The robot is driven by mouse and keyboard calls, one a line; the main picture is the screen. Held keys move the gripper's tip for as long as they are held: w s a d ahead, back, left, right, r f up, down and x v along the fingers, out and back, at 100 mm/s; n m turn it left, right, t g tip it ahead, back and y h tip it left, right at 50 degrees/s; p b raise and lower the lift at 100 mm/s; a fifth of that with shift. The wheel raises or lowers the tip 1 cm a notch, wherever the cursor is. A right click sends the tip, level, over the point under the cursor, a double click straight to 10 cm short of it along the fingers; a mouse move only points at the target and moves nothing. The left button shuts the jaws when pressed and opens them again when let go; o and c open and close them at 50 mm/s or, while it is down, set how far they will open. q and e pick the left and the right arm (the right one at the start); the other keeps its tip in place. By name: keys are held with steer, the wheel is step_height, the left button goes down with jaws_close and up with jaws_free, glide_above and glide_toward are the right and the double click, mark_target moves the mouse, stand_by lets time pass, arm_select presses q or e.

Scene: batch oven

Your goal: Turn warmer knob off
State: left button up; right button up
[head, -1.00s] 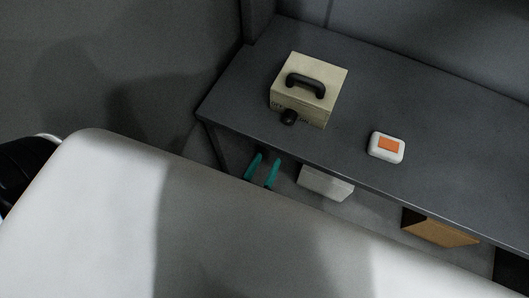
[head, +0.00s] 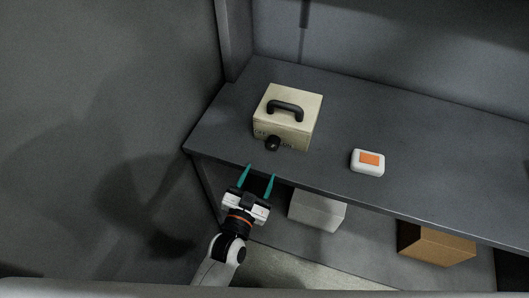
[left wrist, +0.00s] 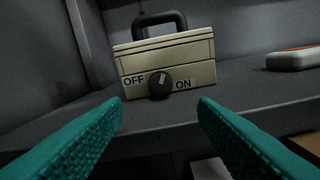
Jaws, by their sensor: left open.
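The warmer is a cream box (head: 286,117) with a black top handle, standing near the left end of the dark shelf. It also shows in the left wrist view (left wrist: 196,72). Its black round knob (head: 272,143) is on the front face. In the left wrist view the knob (left wrist: 160,86) sits between the words OFF on the left and ON on the right; its pale mark points up, slightly right. My left gripper (head: 261,171) is open and empty, just in front of the shelf edge. Its teal fingers (left wrist: 160,104) point at the knob, apart from it. My right gripper is not in view.
A white box with an orange top patch (head: 367,162) lies on the dark shelf (head: 440,165) right of the warmer. Below are a white box (head: 317,209) and a brown box (head: 435,245). The shelf's front edge runs just beyond my fingertips. A wall stands behind.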

mark_target(272, 148)
arm_select(q)
steer(key=p+x, duration=0.1)
steer(key=x, duration=0.8)
steer(key=shift+s, duration=0.1)
steer(key=c, duration=1)
steer(key=shift+o, duration=0.2)
steer(key=n, duration=0.5)
steer(key=shift+s, duration=0.1)
steer(key=o, duration=1)
steer(key=shift+c, duration=0.2)
